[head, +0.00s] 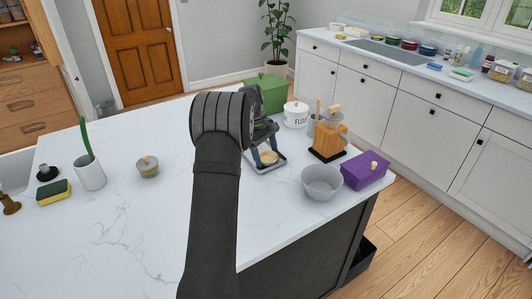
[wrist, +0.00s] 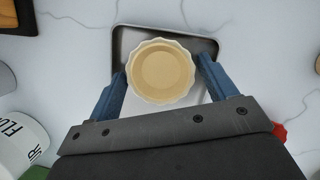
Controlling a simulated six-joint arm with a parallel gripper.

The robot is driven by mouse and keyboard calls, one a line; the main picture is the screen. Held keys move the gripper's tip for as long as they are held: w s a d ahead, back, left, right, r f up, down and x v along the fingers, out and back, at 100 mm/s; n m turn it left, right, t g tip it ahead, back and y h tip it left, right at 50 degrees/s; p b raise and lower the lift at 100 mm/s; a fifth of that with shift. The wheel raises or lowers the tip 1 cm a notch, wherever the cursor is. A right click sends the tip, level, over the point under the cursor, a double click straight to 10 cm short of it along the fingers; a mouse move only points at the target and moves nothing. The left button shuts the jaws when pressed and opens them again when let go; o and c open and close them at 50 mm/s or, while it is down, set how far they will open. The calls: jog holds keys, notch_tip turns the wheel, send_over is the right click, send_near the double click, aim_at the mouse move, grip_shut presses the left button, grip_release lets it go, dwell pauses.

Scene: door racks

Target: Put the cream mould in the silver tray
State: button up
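The cream mould (wrist: 162,75) is a round, fluted dish, seen from above in the wrist view and small in the head view (head: 268,157). It is upright and empty, over or in the silver tray (wrist: 124,40), inside its outline; I cannot tell whether it touches the tray floor. The tray also shows in the head view (head: 276,166), partly hidden by my arm. My gripper (wrist: 161,65) has its blue fingers on either side of the mould, very close to the rim; whether they press on it is unclear. It also shows in the head view (head: 262,146).
Right of the tray are a white flour canister (head: 296,114), a wooden block (head: 329,142), a grey bowl (head: 322,182) and a purple box (head: 365,171). A green box (head: 272,92) stands behind. A sponge (head: 54,192), cup (head: 90,173) and lidded pot (head: 147,167) are left. The counter's front left is clear.

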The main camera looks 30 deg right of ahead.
aim_at(266, 159)
jog(key=v, duration=1.2)
jog(key=shift+r, duration=0.15)
jog(key=shift+a, duration=0.1)
jog(key=x, duration=1.1)
jog(key=shift+s+f, duration=0.1)
jog(key=shift+f, duration=0.2)
jog(key=shift+r, duration=1.5)
